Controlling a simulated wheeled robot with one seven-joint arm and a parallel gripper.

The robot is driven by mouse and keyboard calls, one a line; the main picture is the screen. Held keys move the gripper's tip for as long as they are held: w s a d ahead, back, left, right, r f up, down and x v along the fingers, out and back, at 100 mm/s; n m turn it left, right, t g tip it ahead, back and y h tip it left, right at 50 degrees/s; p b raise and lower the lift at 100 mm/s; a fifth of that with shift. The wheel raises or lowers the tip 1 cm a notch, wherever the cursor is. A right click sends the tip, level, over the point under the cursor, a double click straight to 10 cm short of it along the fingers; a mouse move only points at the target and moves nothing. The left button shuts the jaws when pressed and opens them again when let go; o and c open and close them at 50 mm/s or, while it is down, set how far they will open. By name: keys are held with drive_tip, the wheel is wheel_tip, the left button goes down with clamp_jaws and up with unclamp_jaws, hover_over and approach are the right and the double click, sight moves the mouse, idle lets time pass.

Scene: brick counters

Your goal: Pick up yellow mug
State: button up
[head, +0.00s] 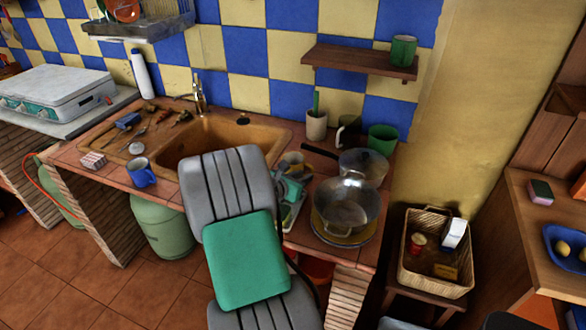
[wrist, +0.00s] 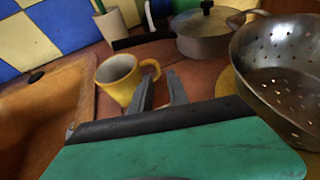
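The yellow mug (wrist: 115,82) stands upright on the tiled counter in the wrist view, its handle pointing right. It also shows partly in the head view (head: 292,161), right of the sink and behind my arm. My gripper (wrist: 161,84) is in front of the mug and to its right in the wrist view. Its two dark fingers are apart with nothing visible between them. The left finger overlaps the mug's lower right side in that view; I cannot tell whether it touches.
The lidded pot (wrist: 205,32) and metal colander (wrist: 285,70) stand right of the mug. The sink basin (wrist: 45,105) lies to its left. A white cup (head: 316,126) and green pot (head: 382,139) stand behind.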

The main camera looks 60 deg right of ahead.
sight(312, 172)
drive_tip(key=x, duration=0.4)
drive_tip(key=shift+w+d+f, duration=0.1)
drive_tip(key=shift+w+d, duration=0.05)
drive_tip(key=shift+d, duration=0.25)
clamp_jaws()
idle(1.0)
